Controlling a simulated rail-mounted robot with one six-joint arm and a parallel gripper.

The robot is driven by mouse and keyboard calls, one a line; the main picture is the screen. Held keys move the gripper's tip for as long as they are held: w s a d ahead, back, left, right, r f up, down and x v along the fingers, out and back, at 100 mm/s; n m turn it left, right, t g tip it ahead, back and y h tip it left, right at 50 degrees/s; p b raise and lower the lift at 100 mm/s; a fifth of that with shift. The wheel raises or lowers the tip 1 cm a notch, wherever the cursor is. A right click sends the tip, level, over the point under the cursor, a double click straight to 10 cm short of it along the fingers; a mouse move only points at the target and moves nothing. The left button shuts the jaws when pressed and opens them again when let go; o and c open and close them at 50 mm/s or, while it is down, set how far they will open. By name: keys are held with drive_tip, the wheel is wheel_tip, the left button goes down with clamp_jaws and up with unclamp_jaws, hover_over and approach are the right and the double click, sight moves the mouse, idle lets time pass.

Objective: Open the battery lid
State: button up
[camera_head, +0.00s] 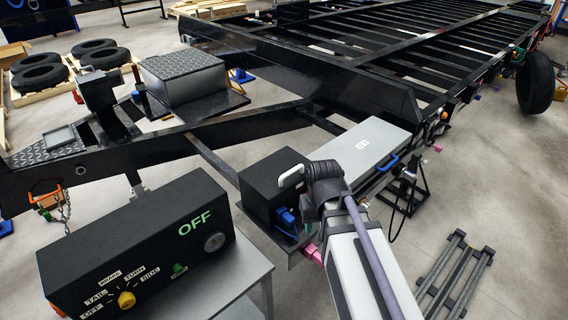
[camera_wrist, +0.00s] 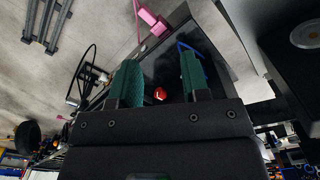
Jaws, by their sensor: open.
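A black box (camera_head: 262,188) stands on the trailer frame in the head view, with a blue part (camera_head: 286,217) on its front. I take it for the battery box, and its top looks closed. A pale loop-shaped handle (camera_head: 290,176) shows at its right edge. My gripper (camera_wrist: 158,82) is open in the wrist view, its two green fingers apart with nothing held. A black surface with a small red round part (camera_wrist: 160,94) shows between the fingers, and a blue part (camera_wrist: 192,50) lies beyond. In the head view my wrist hides the fingers and the box's right side.
A long grey-topped box (camera_head: 362,148) with a blue handle (camera_head: 387,163) is just right of the black box. A control box (camera_head: 140,240) reading OFF stands on a table at front left. A pink part (camera_wrist: 150,20) juts out near the gripper. Dark rails (camera_head: 455,275) lie on the floor.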

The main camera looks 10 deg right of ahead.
drive_tip(key=w+r+m+t+p, duration=0.1)
drive_tip(key=w+r+m+p, duration=0.15)
drive_tip(key=w+r, duration=0.4)
drive_tip(key=w+r+m+p, duration=0.2)
drive_tip(key=w+r+p, duration=0.2)
drive_tip(key=w, duration=0.6)
drive_tip(key=m+y, duration=0.1)
drive_tip(key=m, duration=0.6)
approach(291, 171)
drive_tip(key=shift+t, duration=0.4)
drive_tip(key=f+b, duration=0.3)
drive_tip(key=b, duration=0.1)
drive_tip(key=f+b, duration=0.3)
drive_tip(key=w+f+b, duration=0.1)
drive_tip(key=f+b, duration=0.2)
drive_tip(key=b, duration=0.1)
drive_tip(key=shift+a+b, duration=0.3)
drive_tip(key=shift+a, duration=0.1)
drive_tip(key=shift+r, duration=0.1)
drive_tip(key=shift+c, duration=0.2)
clamp_jaws()
